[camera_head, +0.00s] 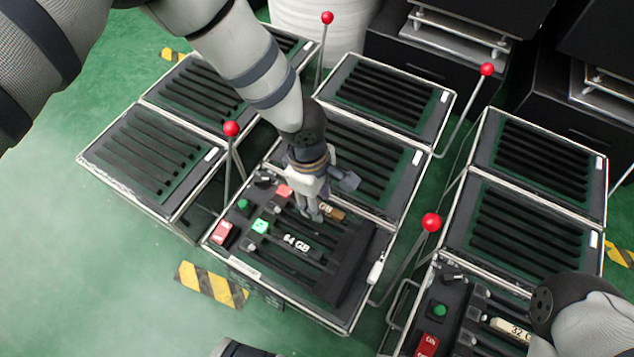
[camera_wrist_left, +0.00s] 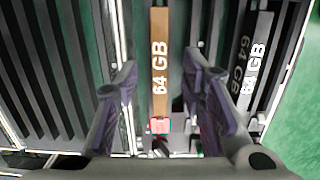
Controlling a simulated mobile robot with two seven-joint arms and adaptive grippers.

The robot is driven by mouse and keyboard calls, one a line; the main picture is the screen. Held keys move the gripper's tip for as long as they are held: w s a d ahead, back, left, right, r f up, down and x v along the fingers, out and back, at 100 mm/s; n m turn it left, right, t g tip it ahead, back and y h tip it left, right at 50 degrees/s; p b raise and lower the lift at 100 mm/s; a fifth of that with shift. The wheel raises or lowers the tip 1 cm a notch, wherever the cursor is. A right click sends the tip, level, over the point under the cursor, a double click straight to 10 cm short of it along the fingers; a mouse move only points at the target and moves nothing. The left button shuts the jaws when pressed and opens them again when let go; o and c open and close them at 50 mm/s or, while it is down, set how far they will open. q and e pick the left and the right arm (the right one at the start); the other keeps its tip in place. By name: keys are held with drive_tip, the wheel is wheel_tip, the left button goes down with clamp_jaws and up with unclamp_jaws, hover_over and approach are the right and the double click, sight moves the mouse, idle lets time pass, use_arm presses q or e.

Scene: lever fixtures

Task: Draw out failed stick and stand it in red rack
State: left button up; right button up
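A brown stick marked 64 GB (camera_wrist_left: 160,60) lies in a slot of the panel in the left wrist view, with a red block (camera_wrist_left: 160,126) at its near end. In the head view the brown stick (camera_head: 332,212) is partly hidden by my left gripper. A black stick marked 64 GB (camera_head: 297,244) lies beside it; it also shows in the left wrist view (camera_wrist_left: 252,70). My left gripper (camera_head: 315,212) points down over the panel, open, its fingers on either side of the brown stick's line. My right gripper is out of view. No rack clearly coloured red can be made out.
The panel has a red switch (camera_head: 222,234) and a green button (camera_head: 243,204). Levers with red balls (camera_head: 431,222) (camera_head: 231,129) stand beside the units. Another panel with a 32 G stick (camera_head: 510,328) is at lower right, near my right arm. Green floor is open at left.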

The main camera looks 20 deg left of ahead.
sight(322, 205)
use_arm(q)
drive_tip(key=shift+f, duration=0.65)
clamp_jaws()
drive_tip(key=shift+r+p, duration=0.4)
drive_tip(key=shift+r, duration=0.35)
idle(0.4)
drive_tip(key=shift+r+p, duration=0.9)
drive_tip(key=shift+r, duration=0.65)
